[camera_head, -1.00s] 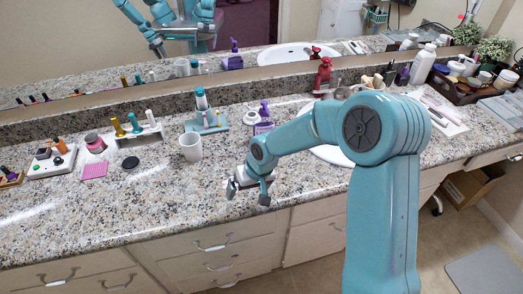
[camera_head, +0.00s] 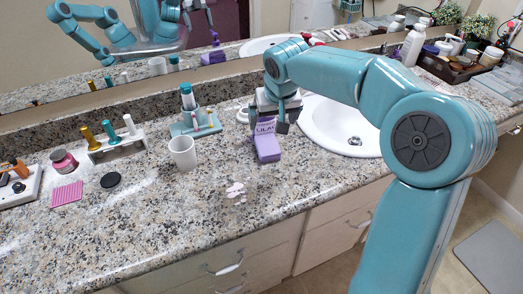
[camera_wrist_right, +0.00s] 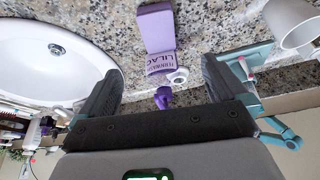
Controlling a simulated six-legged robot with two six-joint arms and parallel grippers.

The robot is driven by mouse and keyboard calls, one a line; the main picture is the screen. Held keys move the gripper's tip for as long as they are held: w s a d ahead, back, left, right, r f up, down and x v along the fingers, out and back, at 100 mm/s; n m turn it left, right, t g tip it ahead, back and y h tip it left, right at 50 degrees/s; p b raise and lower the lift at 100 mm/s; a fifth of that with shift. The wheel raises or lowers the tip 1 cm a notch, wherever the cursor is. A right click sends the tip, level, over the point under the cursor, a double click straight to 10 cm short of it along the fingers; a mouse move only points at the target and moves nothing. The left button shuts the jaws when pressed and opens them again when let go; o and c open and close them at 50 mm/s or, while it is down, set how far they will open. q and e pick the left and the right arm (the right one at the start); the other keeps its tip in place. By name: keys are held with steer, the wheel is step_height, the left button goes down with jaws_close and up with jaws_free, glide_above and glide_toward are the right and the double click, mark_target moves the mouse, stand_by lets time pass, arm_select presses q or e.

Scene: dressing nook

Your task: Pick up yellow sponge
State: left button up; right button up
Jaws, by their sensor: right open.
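I see no yellow sponge in either view. The gripper hides the bottle's upper part in the head view. A pink square pad (camera_head: 67,194) lies at the left of the counter. My left gripper shows only possibly in the mirror.
A white cup (camera_head: 184,153) stands left of the bottle, before a teal stand (camera_head: 194,121). The sink (camera_head: 340,130) is to the right.

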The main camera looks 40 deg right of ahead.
steer(key=b, duration=0.1)
glide_above(267, 144)
steer(key=s+a, duration=0.1)
steer(key=s, duration=0.2)
steer(key=f, duration=0.9)
steer(key=shift+w, duration=0.25)
steer(key=b+x, duration=0.1)
steer(key=x, duration=0.5)
steer(key=shift+w+d, duration=0.1)
steer(key=shift+w, duration=0.1)
steer(key=shift+s+r, duration=0.1)
steer(key=c, duration=1.1)
steer(key=shift+c, duration=0.2)
